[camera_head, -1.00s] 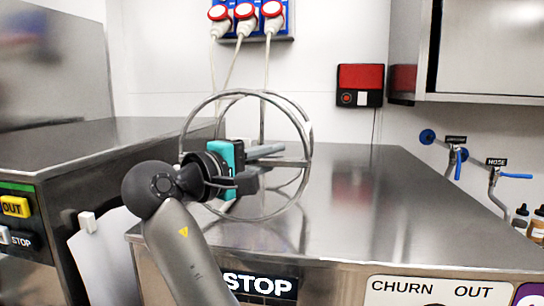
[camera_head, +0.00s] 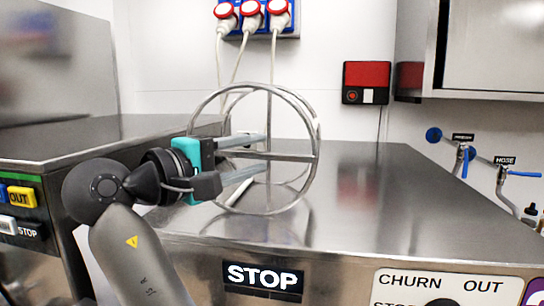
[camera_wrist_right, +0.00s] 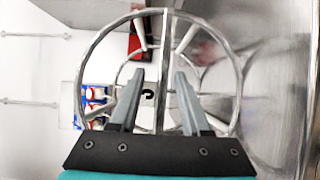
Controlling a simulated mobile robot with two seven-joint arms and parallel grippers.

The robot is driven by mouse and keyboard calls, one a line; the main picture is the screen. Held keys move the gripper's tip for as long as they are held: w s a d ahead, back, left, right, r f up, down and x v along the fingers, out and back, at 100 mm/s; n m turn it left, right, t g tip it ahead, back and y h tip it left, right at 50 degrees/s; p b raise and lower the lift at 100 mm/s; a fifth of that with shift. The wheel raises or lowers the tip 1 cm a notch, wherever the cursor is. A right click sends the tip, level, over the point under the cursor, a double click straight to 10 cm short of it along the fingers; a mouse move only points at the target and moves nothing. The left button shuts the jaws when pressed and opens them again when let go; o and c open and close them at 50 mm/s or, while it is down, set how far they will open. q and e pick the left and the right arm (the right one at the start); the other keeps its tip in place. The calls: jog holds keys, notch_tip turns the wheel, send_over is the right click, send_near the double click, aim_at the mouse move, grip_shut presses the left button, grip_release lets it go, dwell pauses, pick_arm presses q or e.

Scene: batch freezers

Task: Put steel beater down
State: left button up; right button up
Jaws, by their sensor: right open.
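The steel beater (camera_head: 290,157), a round cage of wire hoops with cross bars, stands on the steel machine top (camera_head: 375,200). Its lower hoop appears to rest on the top. My right gripper (camera_head: 262,152) is open, its two grey fingers parted and reaching into the cage from the left. In the right wrist view the fingers (camera_wrist_right: 160,77) lie on either side of the beater's middle bar (camera_wrist_right: 163,45), apart from it as far as I can tell. My left gripper is not in view.
Another steel machine (camera_head: 60,140) stands at the left. Plugs with cables (camera_head: 252,12) and a red box (camera_head: 366,82) are on the back wall. A steel cabinet (camera_head: 490,50) hangs upper right. The machine top right of the beater is clear.

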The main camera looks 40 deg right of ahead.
jog(key=a, duration=0.3)
jog(key=s+a+b, duration=0.1)
jog(key=a, duration=0.1)
jog(key=shift+a, duration=0.3)
jog(key=shift+f, duration=0.1)
